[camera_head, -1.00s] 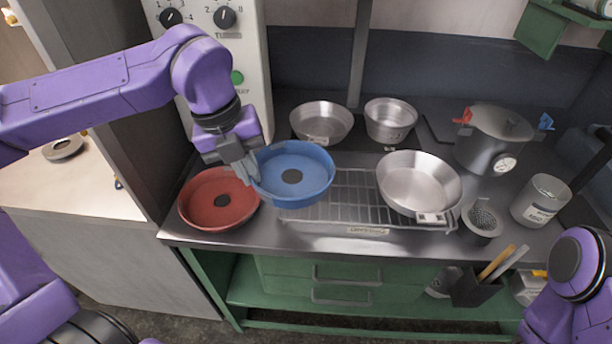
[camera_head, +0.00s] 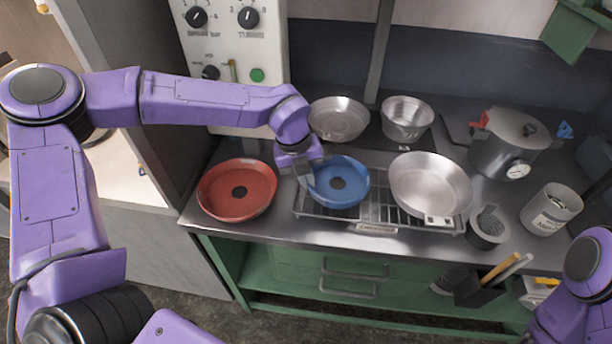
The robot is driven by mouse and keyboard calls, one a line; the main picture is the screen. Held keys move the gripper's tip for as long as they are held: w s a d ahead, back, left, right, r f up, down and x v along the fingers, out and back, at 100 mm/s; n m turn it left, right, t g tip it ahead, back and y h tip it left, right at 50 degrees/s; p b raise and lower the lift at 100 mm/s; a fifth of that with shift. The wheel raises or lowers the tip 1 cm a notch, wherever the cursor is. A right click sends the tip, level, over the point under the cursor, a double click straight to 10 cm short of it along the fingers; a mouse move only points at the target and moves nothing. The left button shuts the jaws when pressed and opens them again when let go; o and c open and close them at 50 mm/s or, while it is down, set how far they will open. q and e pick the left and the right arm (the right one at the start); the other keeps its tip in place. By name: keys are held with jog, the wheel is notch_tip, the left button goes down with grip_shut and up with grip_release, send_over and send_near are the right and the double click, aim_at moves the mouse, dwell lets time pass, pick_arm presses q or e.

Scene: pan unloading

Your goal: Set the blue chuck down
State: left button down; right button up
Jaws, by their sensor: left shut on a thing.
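The blue chuck (camera_head: 345,193) is a round blue dish with a dark centre. It is over the left part of the wire rack (camera_head: 384,216), roughly level. I cannot tell whether it touches the rack. My left gripper (camera_head: 306,179) is shut on its left rim. A red dish (camera_head: 237,204) of the same shape lies on the counter to the left, apart from the blue one. My right arm shows at the lower right edge, but its gripper is not visible.
A steel pan (camera_head: 430,181) sits on the rack's right part. Two more pans (camera_head: 339,113) and (camera_head: 407,113) stand behind. A pressure pot (camera_head: 507,146), a strainer cup (camera_head: 488,229) and a canister (camera_head: 551,208) are at the right. The counter's front edge is close.

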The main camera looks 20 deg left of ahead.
pick_arm(q)
jog(key=c, duration=1.3)
grip_release()
jog(key=shift+f, duration=0.1)
jog(key=shift+r, duration=0.35)
jog(key=b+v, duration=0.1)
jog(key=v, duration=1)
jog(key=shift+r, duration=0.3)
jog(key=shift+a, duration=0.1)
